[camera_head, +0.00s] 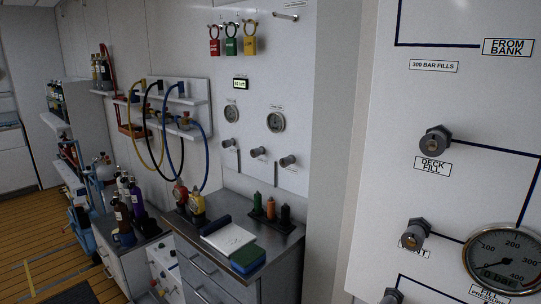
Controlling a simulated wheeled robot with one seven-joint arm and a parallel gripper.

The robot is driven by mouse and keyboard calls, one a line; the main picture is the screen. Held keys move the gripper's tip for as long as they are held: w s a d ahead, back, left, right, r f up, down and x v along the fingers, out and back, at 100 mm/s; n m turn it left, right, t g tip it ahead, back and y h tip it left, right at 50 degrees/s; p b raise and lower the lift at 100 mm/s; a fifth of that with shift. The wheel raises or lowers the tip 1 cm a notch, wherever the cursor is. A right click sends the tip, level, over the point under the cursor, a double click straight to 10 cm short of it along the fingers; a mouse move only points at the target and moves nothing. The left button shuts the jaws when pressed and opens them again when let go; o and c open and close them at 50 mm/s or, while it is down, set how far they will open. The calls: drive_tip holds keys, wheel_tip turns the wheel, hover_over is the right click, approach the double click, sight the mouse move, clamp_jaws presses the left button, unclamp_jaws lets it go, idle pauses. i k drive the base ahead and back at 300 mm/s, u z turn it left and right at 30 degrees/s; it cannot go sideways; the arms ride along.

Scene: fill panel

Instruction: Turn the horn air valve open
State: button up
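No label reading "horn air" is legible, so I cannot tell which valve it is. On the near right panel, a grey valve knob (435,141) sits above a "DECK FILL" label. A second knob (415,233) sits lower, by a partly covered label ending in "NT". A third knob (391,297) is cut off by the bottom edge. On the farther white panel are small knobs: a left one (229,143), a middle one (257,152) and a right one (287,160); their labels are too small to read. My gripper is not in view.
A round gauge (502,259) is at lower right. Padlock-like red, green and yellow tags (231,40) hang on the far panel. Below stands a metal-topped cabinet (283,244) with a notepad (228,238) and small bottles. Coiled hoses (146,140) hang left. Wooden floor (28,240) is open at far left.

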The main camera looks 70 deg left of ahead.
sight(255, 153)
drive_tip(key=u, duration=2.9)
drive_tip(key=k, duration=0.45)
drive_tip(key=u, duration=1.25)
drive_tip(key=i, duration=1.85)
drive_tip(key=z, duration=0.5)
drive_tip(key=i, duration=1.2)
drive_tip(key=z, duration=1.75)
drive_tip(key=i, duration=0.65)
drive_tip(key=z, duration=0.5)
